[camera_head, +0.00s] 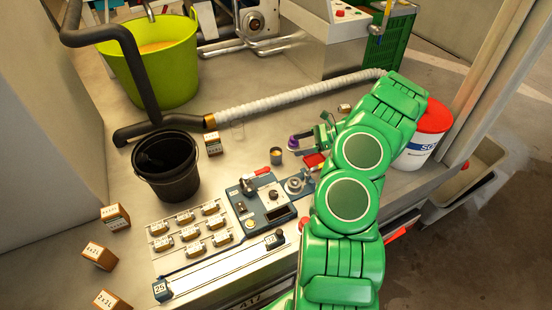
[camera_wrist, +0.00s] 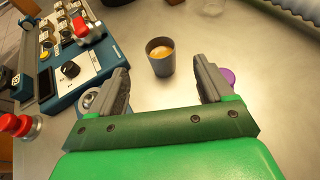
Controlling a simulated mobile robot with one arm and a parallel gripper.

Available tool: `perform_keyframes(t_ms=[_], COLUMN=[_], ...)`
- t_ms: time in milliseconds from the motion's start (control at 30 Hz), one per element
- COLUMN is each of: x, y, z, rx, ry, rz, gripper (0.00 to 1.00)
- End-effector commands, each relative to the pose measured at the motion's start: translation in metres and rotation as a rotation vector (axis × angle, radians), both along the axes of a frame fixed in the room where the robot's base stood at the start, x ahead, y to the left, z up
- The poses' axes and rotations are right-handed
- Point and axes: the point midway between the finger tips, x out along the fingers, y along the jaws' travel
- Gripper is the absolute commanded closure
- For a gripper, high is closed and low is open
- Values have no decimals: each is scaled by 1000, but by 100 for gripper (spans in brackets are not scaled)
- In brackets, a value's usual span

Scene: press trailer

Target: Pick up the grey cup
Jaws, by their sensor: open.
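The grey cup (camera_head: 276,155) stands upright on the metal worktop, just left of my gripper (camera_head: 300,146). In the wrist view the cup (camera_wrist: 154,66) is a small dark grey cup with orange-brown contents. It stands just beyond the fingertips, roughly midway between them. My gripper (camera_wrist: 160,84) is open and empty, with its two grey fingers spread wider than the cup. No contact with the cup is visible.
A blue control panel (camera_wrist: 66,88) with a red lever lies left of the cup. A purple object (camera_wrist: 228,76) is beside the right finger. A black bucket (camera_head: 166,188), a ribbed hose (camera_head: 290,98) and a red-lidded tub (camera_head: 418,148) stand around.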

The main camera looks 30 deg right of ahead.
Motion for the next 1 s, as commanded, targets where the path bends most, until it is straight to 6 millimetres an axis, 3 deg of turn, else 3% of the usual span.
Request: perform_keyframes(t_ms=[567, 1000], x=[13, 32], y=[27, 65], z=[-22, -40], rx=[1, 1], ry=[0, 0], rz=[2, 2], gripper=[20, 20])
